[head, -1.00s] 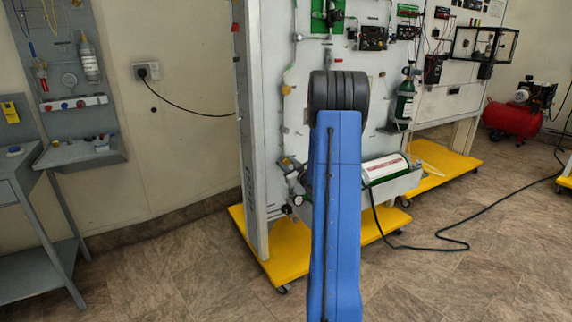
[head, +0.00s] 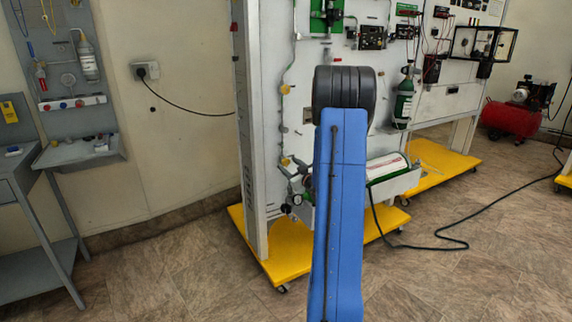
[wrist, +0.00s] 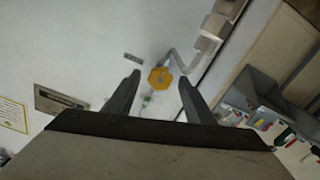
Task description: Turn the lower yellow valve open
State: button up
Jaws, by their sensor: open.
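In the head view, two small yellow valves show on the left part of the white trainer panel: an upper one (head: 285,89) and the lower yellow valve (head: 285,161). My arm hides my gripper there. In the wrist view, my gripper (wrist: 158,82) is open, with two dark fingers apart and empty. A yellow valve knob (wrist: 160,78) with a dark centre appears between the fingertips, on a grey pipe against the panel. It looks ahead of the tips and not touched. I cannot tell from the wrist view which of the two valves it is.
A green-and-white cylinder (head: 388,168) lies in a tray to the right of the lower valve. The panel's upright post (head: 250,130) is on its left, on a yellow base (head: 290,252). A black cable (head: 440,245) runs over the floor, which is clear at front left.

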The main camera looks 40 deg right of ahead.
jog(key=v, duration=1.3)
jog(key=shift+s+a, duration=0.15)
jog(key=shift+s, duration=0.2)
jog(key=shift+r, duration=0.1)
jog(key=w+a+r+g+h, duration=0.1)
jog(key=w+a+r+g, duration=0.25)
jog(key=a, duration=0.45)
jog(key=s+a+r+m+g, duration=0.1)
jog(key=s+a+r+g, duration=0.1)
jog(key=a, duration=0.5)
jog(key=s+a+r+g, duration=0.2)
jog(key=a, duration=0.4)
jog(key=s+a+f+g+y, duration=0.2)
jog(key=s+a+g+y, duration=0.3)
jog(key=s+a, duration=1.8)
jog(key=shift+s+a+n, duration=0.3)
jog(key=shift+s, duration=0.7)
jog(key=shift+w, duration=0.1)
